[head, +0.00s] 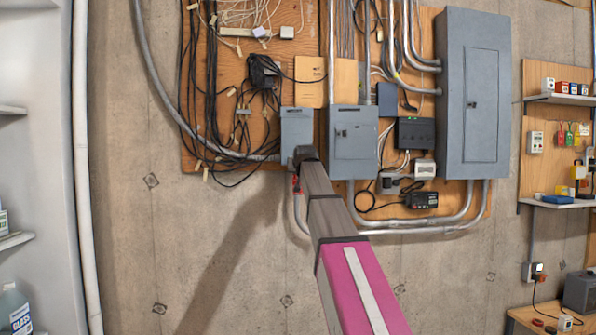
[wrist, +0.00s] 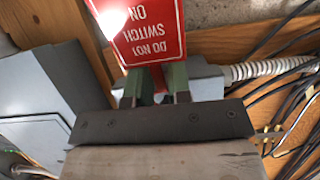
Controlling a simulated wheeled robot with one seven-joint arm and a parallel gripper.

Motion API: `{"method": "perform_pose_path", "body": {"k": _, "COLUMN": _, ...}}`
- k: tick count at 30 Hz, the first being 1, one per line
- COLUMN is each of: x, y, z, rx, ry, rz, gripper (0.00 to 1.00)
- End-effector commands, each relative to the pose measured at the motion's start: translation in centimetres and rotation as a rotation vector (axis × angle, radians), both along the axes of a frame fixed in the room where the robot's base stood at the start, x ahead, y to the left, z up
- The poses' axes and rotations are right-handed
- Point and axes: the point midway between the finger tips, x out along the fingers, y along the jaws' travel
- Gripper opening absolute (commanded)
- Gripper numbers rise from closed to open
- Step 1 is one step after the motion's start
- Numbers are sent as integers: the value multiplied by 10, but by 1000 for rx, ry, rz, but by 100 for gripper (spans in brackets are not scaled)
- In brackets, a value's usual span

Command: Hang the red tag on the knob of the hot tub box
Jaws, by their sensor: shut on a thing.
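The red tag (wrist: 158,42) fills the top middle of the wrist view. Its white words "DO NOT SWITCH ON" read upside down, and a bright glare covers its left part. My gripper (wrist: 155,84) is shut on the tag, between its two green fingers. A small grey box (wrist: 207,82) lies behind the fingers. In the head view, my arm reaches a small grey box (head: 297,124) on the wooden board, and a bit of red shows beside the arm's end. A larger grey box (head: 353,140) is just right of it. I cannot read which is the hot tub box, and no knob shows clearly.
Black cables (head: 200,90) hang left of the small box, close to my gripper. A large grey panel (head: 472,95) is at the right of the board. Conduits (head: 420,228) run below the boxes. The bare wall at lower left is clear.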

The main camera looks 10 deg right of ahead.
Motion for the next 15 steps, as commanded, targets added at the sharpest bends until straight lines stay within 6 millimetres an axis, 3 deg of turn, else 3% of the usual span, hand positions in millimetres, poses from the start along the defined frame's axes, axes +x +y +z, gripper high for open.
{"method": "perform_pose_path", "body": {"k": 13, "x": 0, "y": 0, "z": 0, "rx": 0, "ry": 0, "rz": 0, "gripper": 0}}
{"method": "perform_pose_path", "body": {"k": 14, "x": 0, "y": 0, "z": 0, "rx": 0, "ry": 0, "rz": 0, "gripper": 22}}
{"method": "perform_pose_path", "body": {"k": 15, "x": 0, "y": 0, "z": 0, "rx": 0, "ry": 0, "rz": 0, "gripper": 35}}
